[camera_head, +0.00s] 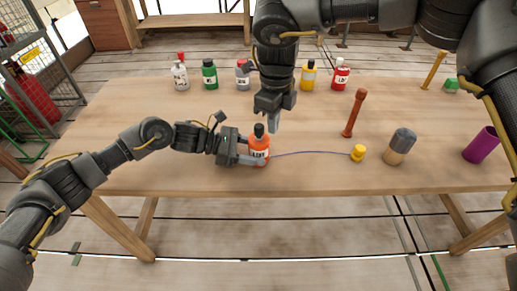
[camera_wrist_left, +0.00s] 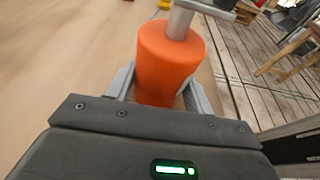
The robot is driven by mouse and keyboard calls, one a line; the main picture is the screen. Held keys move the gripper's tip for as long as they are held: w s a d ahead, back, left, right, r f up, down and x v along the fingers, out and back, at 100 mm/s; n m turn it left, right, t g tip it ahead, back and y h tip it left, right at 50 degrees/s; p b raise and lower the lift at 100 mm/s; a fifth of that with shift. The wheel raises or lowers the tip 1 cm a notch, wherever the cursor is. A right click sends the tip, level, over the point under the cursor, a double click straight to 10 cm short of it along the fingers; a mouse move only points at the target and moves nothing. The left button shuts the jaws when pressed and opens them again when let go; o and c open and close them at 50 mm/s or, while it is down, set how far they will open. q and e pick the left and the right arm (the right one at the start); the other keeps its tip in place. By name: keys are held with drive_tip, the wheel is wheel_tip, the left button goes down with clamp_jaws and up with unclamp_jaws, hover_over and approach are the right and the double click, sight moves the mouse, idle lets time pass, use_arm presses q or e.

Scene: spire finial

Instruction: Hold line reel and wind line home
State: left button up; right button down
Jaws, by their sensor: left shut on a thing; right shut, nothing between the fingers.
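In the left wrist view the orange reel (camera_wrist_left: 168,62) has a grey metal stem and bar on top. My left gripper (camera_head: 254,160) is shut around its lower body; its fingers (camera_wrist_left: 158,92) lie on both sides of it. A thin bluish line (camera_head: 310,153) runs right from the reel to a small yellow piece (camera_head: 358,153) on the table. My right gripper (camera_head: 273,120) is shut and empty, pointing down just behind and above the reel's top.
Several bottles, including a green one (camera_head: 210,74) and a yellow one (camera_head: 308,75), stand along the table's back. A brown rod-like piece (camera_head: 354,112), a grey-and-tan cylinder (camera_head: 399,147) and a purple cup (camera_head: 481,146) are at right. The table's left side (camera_head: 120,125) is clear.

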sight(260, 127)
drive_tip(key=shift+s+a, duration=0.1)
drive_tip(key=shift+a, duration=0.05)
drive_tip(key=shift+s+a, duration=0.15)
drive_tip(key=shift+a, duration=0.25)
drive_tip(key=shift+s+a, duration=0.45)
drive_tip(key=shift+s, duration=0.1)
idle(0.9)
drive_tip(key=shift+s+a, duration=0.25)
drive_tip(key=shift+a, duration=0.45)
idle(0.6)
drive_tip(key=shift+w+a, duration=0.1)
drive_tip(key=shift+a, duration=0.6)
idle(0.6)
drive_tip(key=shift+w+a, duration=0.45)
drive_tip(key=shift+a, duration=0.05)
idle(0.7)
drive_tip(key=shift+w+a, duration=0.15)
drive_tip(key=shift+w, duration=0.3)
idle(0.8)
drive_tip(key=shift+a, duration=0.2)
